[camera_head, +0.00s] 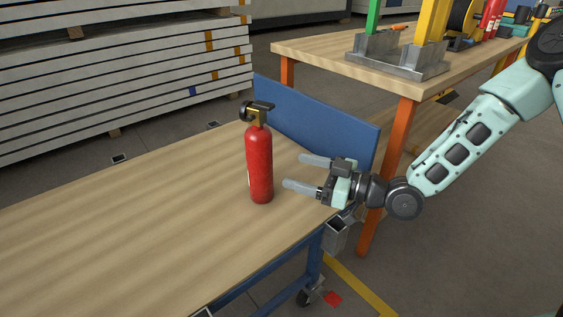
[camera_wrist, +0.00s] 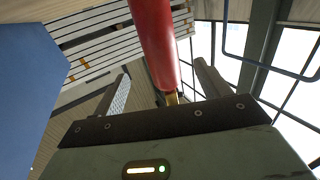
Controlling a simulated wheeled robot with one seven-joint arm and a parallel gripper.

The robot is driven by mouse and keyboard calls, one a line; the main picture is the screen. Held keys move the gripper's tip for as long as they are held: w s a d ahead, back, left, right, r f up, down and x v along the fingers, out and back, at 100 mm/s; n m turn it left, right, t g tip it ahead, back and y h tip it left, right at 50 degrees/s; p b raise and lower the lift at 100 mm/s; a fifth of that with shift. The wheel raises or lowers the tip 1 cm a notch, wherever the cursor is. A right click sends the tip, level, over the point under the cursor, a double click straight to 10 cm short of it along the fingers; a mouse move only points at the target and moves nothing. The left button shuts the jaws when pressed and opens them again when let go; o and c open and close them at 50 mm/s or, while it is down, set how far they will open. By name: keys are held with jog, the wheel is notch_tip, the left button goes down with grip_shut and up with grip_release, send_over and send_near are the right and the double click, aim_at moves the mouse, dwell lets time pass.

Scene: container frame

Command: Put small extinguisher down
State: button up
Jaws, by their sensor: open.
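The small red extinguisher (camera_head: 259,165) with a black and brass top stands upright on the wooden tabletop of the blue-framed cart (camera_head: 130,220), near its right end. My gripper (camera_head: 294,171) is open and empty, just right of the extinguisher, with its two grey fingers pointing at it and a gap between. In the wrist view the extinguisher (camera_wrist: 156,40) shows beyond the open fingers (camera_wrist: 160,88), and its top is partly hidden behind the gripper body.
A blue panel (camera_head: 315,125) rises along the cart's far right end. Behind it stands a wooden workbench (camera_head: 330,48) with orange legs and a metal fixture (camera_head: 395,58). Stacked grey panels (camera_head: 120,80) fill the back left. The cart's left part is clear.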

jog(key=s+f+g+h, duration=0.1)
jog(key=h, duration=0.1)
jog(key=s+f+g+h, duration=0.2)
jog(key=shift+s+f+n, duration=0.2)
jog(key=shift+s+n, duration=0.1)
jog(key=shift+n, duration=0.1)
jog(key=s+h, duration=0.1)
jog(key=h, duration=0.1)
jog(key=s+d+g+h, duration=0.1)
jog(key=s+h, duration=0.1)
jog(key=shift+f+m+h, duration=0.2)
jog(key=shift+m+h, duration=0.1)
jog(key=shift+h, duration=0.1)
jog(key=s+d+r+m+g+h, duration=0.1)
jog(key=s+r+m+g+h, duration=0.1)
jog(key=s+r, duration=0.3)
jog(key=s+d+r+m+g+h, duration=0.2)
jog(key=s+r+m+h, duration=0.1)
jog(key=s, duration=1.1)
notch_tip(320, 180, up, 2)
jog(key=shift+s+d+h, duration=0.25)
jog(key=shift+d+h, duration=0.05)
jog(key=shift+h, duration=0.4)
jog(key=shift+r, duration=0.1)
